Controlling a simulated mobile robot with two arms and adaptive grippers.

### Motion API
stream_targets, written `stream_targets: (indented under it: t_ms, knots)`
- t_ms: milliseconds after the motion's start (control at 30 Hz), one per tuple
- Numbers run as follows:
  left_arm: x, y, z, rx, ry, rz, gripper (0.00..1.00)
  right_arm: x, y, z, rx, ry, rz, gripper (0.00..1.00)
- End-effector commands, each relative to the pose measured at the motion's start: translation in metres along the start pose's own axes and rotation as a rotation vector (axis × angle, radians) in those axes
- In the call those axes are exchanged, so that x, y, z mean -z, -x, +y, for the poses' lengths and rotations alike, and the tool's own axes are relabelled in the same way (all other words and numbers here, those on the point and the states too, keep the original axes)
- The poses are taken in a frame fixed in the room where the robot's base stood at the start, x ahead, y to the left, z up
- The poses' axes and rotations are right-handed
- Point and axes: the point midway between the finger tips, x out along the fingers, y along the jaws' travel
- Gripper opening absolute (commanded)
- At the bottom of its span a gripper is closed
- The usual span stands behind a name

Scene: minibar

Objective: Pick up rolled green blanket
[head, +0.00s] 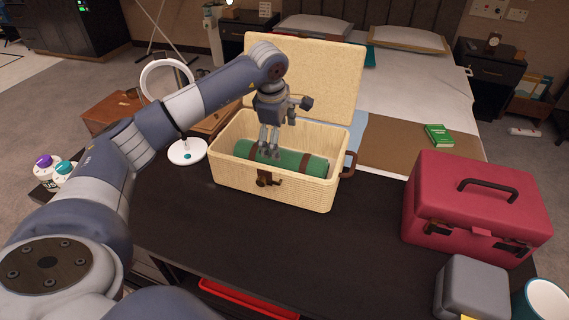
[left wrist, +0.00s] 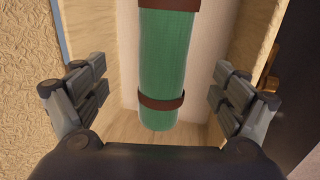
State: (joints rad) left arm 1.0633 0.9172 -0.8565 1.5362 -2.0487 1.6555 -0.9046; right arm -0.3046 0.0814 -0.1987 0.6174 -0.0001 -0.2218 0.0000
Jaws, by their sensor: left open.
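The rolled green blanket (head: 290,160) lies inside an open wicker basket (head: 310,200) on the dark table, with two brown straps around it. In the left wrist view the blanket (left wrist: 165,60) runs up and down the middle, with its near end and one strap in full sight. My left gripper (head: 270,153) points down into the basket over the left part of the blanket. Its fingers are wide open, one on each side of the blanket in the left wrist view, and hold nothing. I cannot tell whether they touch it. My right gripper is not in view.
The basket's raised lid (head: 308,75) stands behind my left gripper. A red case (head: 475,215) and a grey box (head: 471,288) stand at the right. A round white mirror (head: 168,80) and bottles (head: 48,170) are at the left. The table front is clear.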

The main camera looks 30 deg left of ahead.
Motion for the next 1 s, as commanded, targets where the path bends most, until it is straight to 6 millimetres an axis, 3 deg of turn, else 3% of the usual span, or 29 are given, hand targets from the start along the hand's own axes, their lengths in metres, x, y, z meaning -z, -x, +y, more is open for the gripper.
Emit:
stream_targets:
  t_ms: [200, 467, 700, 1000]
  knots:
    - [-0.001, -0.035, -0.002, 0.005, 0.0, 0.0, 0.9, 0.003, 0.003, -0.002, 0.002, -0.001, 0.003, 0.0]
    - [-0.002, -0.057, -0.002, 0.003, -0.001, -0.001, 0.9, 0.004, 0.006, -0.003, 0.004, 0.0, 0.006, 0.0]
    - [-0.005, -0.092, -0.006, 0.004, 0.001, 0.0, 0.9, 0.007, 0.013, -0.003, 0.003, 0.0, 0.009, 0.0]
    - [-0.005, -0.104, -0.005, 0.0, -0.001, -0.001, 0.9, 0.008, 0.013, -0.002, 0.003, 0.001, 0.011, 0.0]
